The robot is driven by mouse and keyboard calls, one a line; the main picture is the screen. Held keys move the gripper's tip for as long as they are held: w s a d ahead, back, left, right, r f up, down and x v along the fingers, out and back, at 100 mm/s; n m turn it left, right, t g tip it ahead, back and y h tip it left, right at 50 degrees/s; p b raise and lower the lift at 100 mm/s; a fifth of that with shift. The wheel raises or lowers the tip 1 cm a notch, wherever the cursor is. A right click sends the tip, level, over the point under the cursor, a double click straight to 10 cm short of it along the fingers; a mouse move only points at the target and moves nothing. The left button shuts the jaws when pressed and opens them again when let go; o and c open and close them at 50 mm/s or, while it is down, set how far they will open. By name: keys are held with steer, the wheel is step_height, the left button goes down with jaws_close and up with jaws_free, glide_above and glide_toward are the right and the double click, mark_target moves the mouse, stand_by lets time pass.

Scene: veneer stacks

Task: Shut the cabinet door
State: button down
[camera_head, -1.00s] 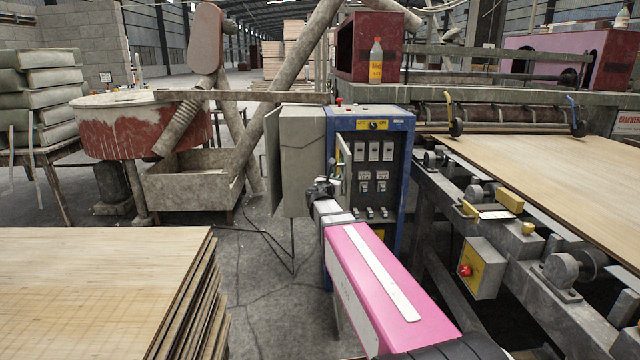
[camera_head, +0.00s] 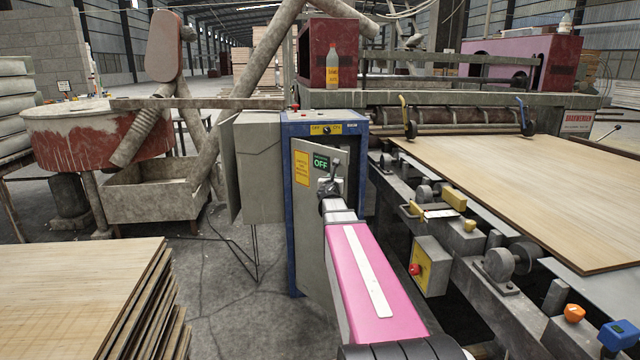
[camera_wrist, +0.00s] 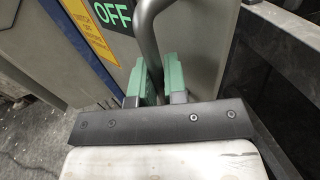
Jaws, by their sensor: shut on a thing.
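The cabinet (camera_head: 300,117) is a blue-framed electrical box, left of centre in the head view. Its grey door (camera_head: 305,215) carries a yellow label and a green OFF sign, and now spans much of the front. The door stands at an angle, with its right edge out from the frame. The switches inside are hidden behind it. My gripper (camera_head: 329,190) is at the door's upper right, shut on the metal door handle (camera_wrist: 148,35). In the wrist view, the green fingers (camera_wrist: 157,80) are on both sides of the bar, beside the OFF sign.
A roller conveyor with a large veneer sheet (camera_head: 500,190) runs close on the right, with a yellow control box (camera_head: 431,265) on its side. A veneer stack (camera_head: 80,290) is at lower left. Bare floor (camera_head: 235,300) lies between stack and cabinet.

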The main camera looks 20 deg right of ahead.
steer(key=shift+w+d, duration=0.3)
steer(key=shift+d, duration=0.35)
steer(key=shift+w+d, duration=0.35)
steer(key=shift+d, duration=0.3)
steer(key=shift+w+d, duration=0.3)
steer(key=shift+d, duration=0.35)
steer(key=c, duration=1.2)
jaws_free()
steer(key=shift+s, duration=0.1)
steer(key=v, duration=1)
steer(key=shift+s+a, duration=0.1)
steer(key=shift+s, duration=0.25)
steer(key=shift+c, duration=0.2)
